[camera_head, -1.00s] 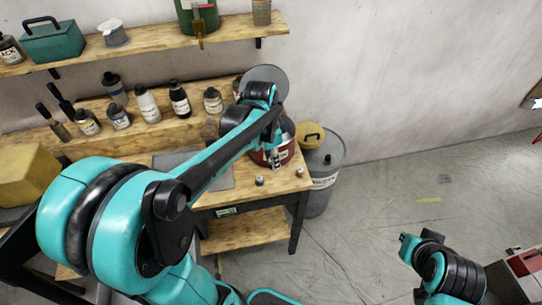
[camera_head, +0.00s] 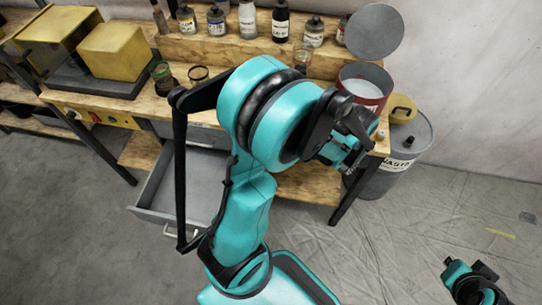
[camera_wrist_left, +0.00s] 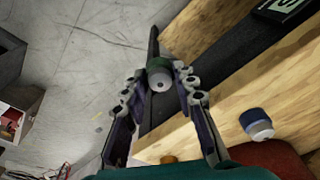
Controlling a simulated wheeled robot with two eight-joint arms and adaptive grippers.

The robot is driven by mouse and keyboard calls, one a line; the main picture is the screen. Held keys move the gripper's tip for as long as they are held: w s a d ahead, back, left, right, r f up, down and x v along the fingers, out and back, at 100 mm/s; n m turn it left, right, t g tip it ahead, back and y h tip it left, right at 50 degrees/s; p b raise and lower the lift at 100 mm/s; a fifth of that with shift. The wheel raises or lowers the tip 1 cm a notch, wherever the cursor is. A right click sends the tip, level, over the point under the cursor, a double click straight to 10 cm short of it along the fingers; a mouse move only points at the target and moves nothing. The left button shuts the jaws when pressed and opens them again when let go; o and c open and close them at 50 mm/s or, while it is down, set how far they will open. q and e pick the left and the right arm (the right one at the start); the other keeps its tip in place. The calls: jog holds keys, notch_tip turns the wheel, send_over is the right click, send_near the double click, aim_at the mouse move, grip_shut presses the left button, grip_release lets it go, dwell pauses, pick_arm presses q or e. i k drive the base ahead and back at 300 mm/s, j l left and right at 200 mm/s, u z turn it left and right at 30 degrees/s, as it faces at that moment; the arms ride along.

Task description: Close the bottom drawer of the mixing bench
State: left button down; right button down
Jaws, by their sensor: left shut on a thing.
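The mixing bench (camera_head: 130,98) has a grey drawer (camera_head: 205,172) pulled out low under its top, and its handle (camera_head: 170,232) shows at the front. My left arm covers the drawer's right part. Above it a shallow grey drawer front (camera_head: 205,137) looks closed. My left gripper (camera_head: 345,160) is at the bench's right front corner, right of the open drawer and away from it. In the left wrist view its fingers (camera_wrist_left: 163,78) are shut on a small pale jar with a green band (camera_wrist_left: 160,80). My right gripper (camera_head: 462,272) is low at the right, its fingers unclear.
A red pot (camera_head: 366,88) is on the bench's right end. A grey waste drum (camera_head: 405,150) stands beside the bench. Bottles line the bench's back. The floor in front is clear.

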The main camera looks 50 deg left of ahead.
aim_at(202, 184)
jog(key=u, duration=2.3)
jog(key=i+l+u, duration=0.1)
jog(key=u, duration=0.35)
jog(key=l+u, duration=0.1)
jog(key=u, duration=0.3)
jog(key=l+u, duration=0.1)
jog(key=u, duration=0.3)
jog(key=l+u, duration=0.1)
jog(key=u, duration=0.3)
jog(key=l+u, duration=0.15)
jog(key=l, duration=0.85)
